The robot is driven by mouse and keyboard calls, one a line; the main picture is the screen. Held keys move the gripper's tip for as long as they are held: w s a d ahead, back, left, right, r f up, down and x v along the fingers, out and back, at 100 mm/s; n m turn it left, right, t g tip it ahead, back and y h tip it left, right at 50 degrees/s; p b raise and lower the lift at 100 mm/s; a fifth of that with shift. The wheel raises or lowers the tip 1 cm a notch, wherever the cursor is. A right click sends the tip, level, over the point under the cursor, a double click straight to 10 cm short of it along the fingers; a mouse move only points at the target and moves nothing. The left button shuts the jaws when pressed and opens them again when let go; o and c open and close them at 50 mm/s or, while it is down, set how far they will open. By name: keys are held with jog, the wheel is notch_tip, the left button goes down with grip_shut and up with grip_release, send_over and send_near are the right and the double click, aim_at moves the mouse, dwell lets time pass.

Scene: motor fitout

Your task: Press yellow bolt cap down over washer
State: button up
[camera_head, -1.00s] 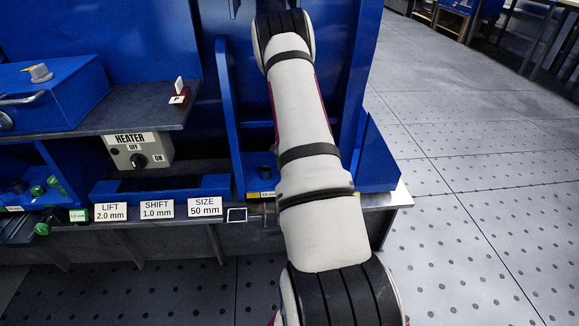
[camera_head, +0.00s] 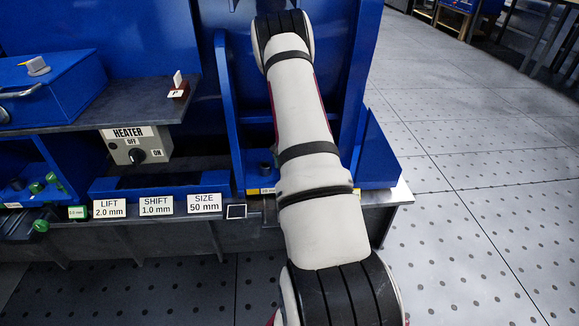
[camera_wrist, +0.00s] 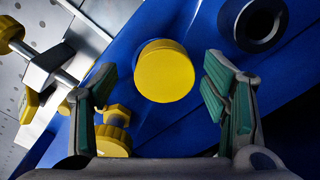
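A round yellow cap (camera_wrist: 163,72) shows in the wrist view, on a blue surface, ahead of my gripper. My gripper (camera_wrist: 158,88) is open, with its green-padded fingers apart on either side of the cap. The cap lies a little beyond the fingertips or between them; I cannot tell whether they touch it. A washer under the cap is not visible. A second yellow knobbed part (camera_wrist: 112,135) shows below, behind the left finger. In the head view my arm hides the gripper and the cap.
A dark ring-shaped hole (camera_wrist: 254,22) is at the upper right of the wrist view. A metal rod with a yellow knob (camera_wrist: 9,34) is at the left. In the head view, a heater switch box (camera_head: 137,146) and label cards (camera_head: 156,206) stand left of my arm.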

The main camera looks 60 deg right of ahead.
jog(key=shift+r, duration=0.1)
notch_tip(320, 180, up, 12)
dwell(0.5)
dwell(0.5)
